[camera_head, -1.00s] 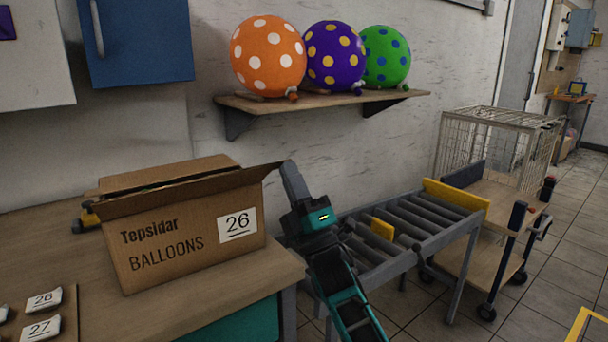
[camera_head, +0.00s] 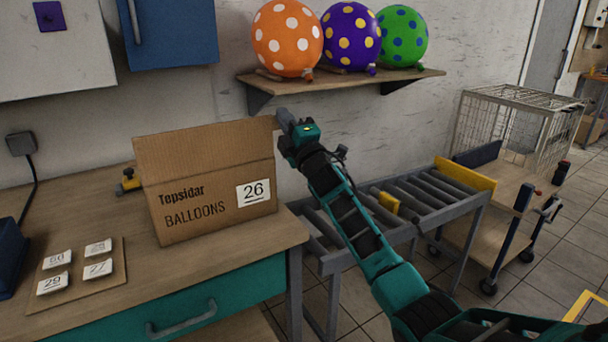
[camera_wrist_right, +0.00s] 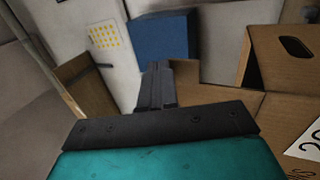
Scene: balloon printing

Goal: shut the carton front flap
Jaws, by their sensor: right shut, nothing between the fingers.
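The brown carton (camera_head: 212,206), marked Topsidar BALLOONS with a 26 label (camera_head: 253,192), stands on the workbench. Its front flap (camera_head: 205,147) is raised from the front top edge and hides the opening behind it. My right gripper (camera_head: 285,121) is at the flap's upper right corner; whether it touches cannot be told. In the right wrist view its shut, empty fingers (camera_wrist_right: 155,86) show, with brown cardboard to the right and part of the number label (camera_wrist_right: 304,153) at the right edge. My left gripper is not in view.
The workbench (camera_head: 90,205) holds a board with several number cards (camera_head: 98,268) and a yellow-black item (camera_head: 128,182) left of the carton. A shelf (camera_head: 340,80) with three balloons is above. A roller conveyor (camera_head: 420,190) and wire-cage cart (camera_head: 515,120) stand right.

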